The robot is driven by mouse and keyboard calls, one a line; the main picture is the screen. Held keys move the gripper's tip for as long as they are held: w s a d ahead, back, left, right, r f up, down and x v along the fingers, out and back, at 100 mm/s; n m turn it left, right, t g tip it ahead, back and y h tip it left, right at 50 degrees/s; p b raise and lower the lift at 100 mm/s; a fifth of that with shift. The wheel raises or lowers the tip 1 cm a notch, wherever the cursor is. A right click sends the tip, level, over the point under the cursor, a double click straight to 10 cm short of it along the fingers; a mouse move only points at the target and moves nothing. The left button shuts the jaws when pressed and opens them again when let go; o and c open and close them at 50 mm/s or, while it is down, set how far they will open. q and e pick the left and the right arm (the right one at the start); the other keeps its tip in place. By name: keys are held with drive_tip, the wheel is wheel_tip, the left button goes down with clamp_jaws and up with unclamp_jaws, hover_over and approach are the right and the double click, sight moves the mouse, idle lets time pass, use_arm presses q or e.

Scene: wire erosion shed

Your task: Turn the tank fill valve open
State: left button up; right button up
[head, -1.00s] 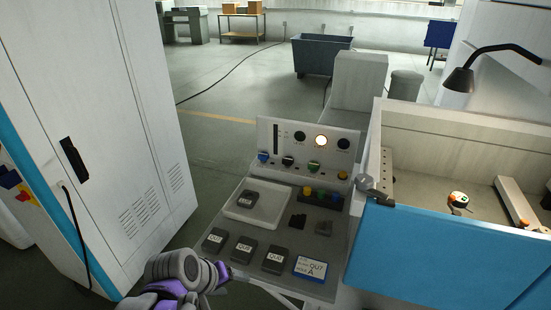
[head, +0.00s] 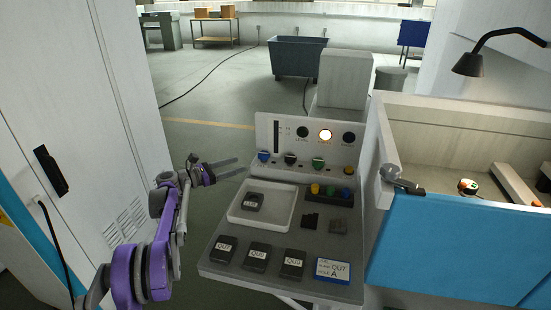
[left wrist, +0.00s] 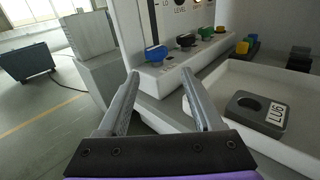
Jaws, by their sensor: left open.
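A sloped control panel (head: 283,133) stands at the back of the grey table, with a row of turn knobs along its foot. I cannot read which one is the fill valve. My left gripper (head: 241,166) is open and empty, left of the panel, pointing towards the blue knob. In the left wrist view, the blue knob (left wrist: 156,53) shows just beyond and between the open fingertips, apart from them. My right gripper is not in view.
A white tray (head: 237,219) holds a dark labelled block. Several labelled blocks and a blue-edged card (head: 332,269) lie at the table front. The blue-fronted tank (head: 450,245), with a grey corner fitting and dark lever (head: 408,187), stands right. A cabinet (head: 80,100) stands left.

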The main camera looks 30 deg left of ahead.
sight(260, 154)
use_arm(q)
drive_tip(key=x, duration=0.3)
drive_tip(key=p+x, duration=0.1)
drive_tip(key=x, duration=0.6)
drive_tip(key=shift+w+a+r, duration=0.1)
drive_tip(key=shift+w+r, duration=0.05)
drive_tip(key=shift+w, duration=0.4)
